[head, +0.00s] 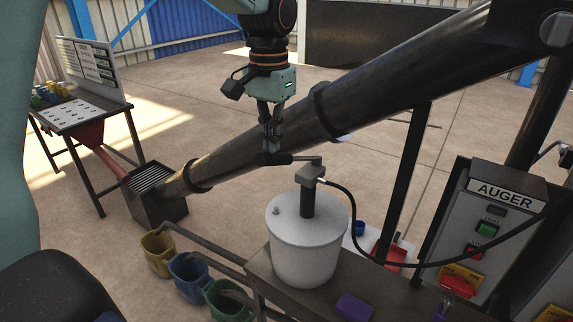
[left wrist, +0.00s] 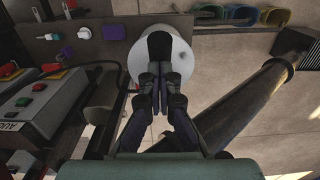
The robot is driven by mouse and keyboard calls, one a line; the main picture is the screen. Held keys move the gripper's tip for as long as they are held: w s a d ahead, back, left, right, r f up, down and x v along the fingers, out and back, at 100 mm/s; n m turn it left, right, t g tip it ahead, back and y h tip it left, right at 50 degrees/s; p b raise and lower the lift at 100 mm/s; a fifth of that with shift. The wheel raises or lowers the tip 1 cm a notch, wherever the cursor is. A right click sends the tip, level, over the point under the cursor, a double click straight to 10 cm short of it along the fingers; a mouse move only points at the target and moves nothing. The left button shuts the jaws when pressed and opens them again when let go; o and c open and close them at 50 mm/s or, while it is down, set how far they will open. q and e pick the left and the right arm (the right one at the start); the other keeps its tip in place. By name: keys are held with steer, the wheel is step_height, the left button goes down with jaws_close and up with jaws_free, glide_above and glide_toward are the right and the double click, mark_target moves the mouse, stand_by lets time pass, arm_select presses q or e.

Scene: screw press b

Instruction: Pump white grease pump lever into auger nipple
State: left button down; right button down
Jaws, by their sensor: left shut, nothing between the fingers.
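The white grease pump (head: 306,238) stands upright on a bench, and its pale drum also shows in the left wrist view (left wrist: 180,62). Its lever (head: 300,159) sticks out leftward from the pump head, ending in a black grip (head: 264,159). My left gripper (head: 271,147) is shut and empty, pointing down with its fingertips at the black grip; I cannot tell whether they touch it. In the left wrist view the gripper (left wrist: 159,108) has its fingers together, just short of the black grip (left wrist: 159,45). The auger (head: 370,95) slants behind. I cannot make out its nipple. My right gripper is out of view.
A black hose (head: 360,235) runs from the pump head to the right. An AUGER control panel (head: 480,240) stands at right. A purple block (head: 354,307) lies on the bench (head: 262,268). Several coloured mugs (head: 187,278) hang at the bench's left. Open floor lies behind.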

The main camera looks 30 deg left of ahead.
mark_target(267, 156)
arm_select(q)
steer(key=shift+s+a+f+b, duration=0.1)
steer(key=shift+s+f+b, duration=0.35)
steer(key=shift+f, duration=0.5)
steer(key=shift+s+d+f+b, duration=0.1)
steer(key=shift+s+f+b, duration=0.4)
steer(key=shift+f, duration=0.4)
steer(key=shift+s+a+f+b, duration=0.1)
steer(key=shift+s+f+b, duration=0.35)
steer(key=shift+f, duration=0.5)
steer(key=w+r+p, duration=0.1)
steer(key=r+p, duration=0.1)
steer(key=p, duration=0.3)
steer(key=shift+w+r, duration=0.1)
steer(key=shift+w, duration=0.1)
steer(key=shift+w+r, duration=0.25)
steer(key=shift+r, duration=0.05)
steer(key=shift+w+r, duration=0.3)
steer(key=shift+r, duration=0.35)
steer(key=shift+w+r, duration=0.3)
steer(key=shift+r, duration=0.4)
steer(key=shift+w+r, duration=0.3)
steer(key=shift+r, duration=0.35)
